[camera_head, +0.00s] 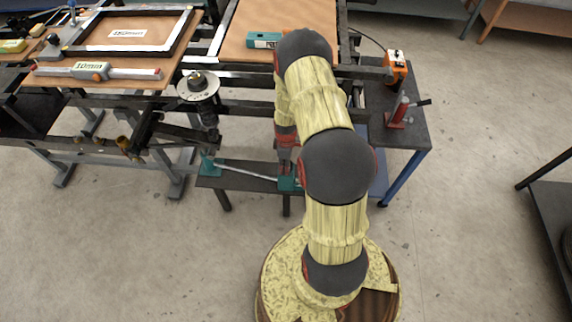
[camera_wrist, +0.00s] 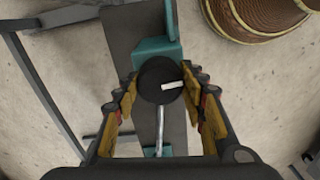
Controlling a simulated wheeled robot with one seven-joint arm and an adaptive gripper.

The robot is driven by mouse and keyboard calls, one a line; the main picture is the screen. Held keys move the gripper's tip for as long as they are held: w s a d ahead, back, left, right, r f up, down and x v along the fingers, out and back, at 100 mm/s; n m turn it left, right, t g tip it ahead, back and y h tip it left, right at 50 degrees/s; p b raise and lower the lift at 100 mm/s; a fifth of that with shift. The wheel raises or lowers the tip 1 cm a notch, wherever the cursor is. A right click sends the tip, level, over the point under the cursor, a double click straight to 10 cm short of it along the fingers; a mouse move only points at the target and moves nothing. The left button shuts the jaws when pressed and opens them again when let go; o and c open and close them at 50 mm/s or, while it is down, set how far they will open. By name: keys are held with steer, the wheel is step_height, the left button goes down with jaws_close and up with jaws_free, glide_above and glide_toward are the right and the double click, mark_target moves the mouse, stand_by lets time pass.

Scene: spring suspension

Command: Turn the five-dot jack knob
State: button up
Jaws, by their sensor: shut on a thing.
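A round black knob (camera_wrist: 153,80) with a white pointer bar shows in the wrist view, above a teal block (camera_wrist: 158,52). My gripper (camera_wrist: 160,84) is shut on the knob, with a yellow-and-black finger on either side. I cannot make out any dots on the knob. In the head view, the jack has a teal block (camera_head: 208,165) at its left end, a metal rod (camera_head: 245,172) and a teal block (camera_head: 287,184) at its right end. It lies on a low dark bench (camera_head: 235,183). The knob is hidden there behind my arm.
A blue-legged table (camera_head: 415,132) right of my arm holds a red jack (camera_head: 398,112) and an orange box (camera_head: 396,66). A spring strut with a round plate (camera_head: 197,86) stands left of the arm. Wooden-topped benches fill the back.

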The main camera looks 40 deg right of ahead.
steer(key=o, duration=1.1)
steer(key=shift+o, duration=0.3)
step_height(320, 180, up, 12)
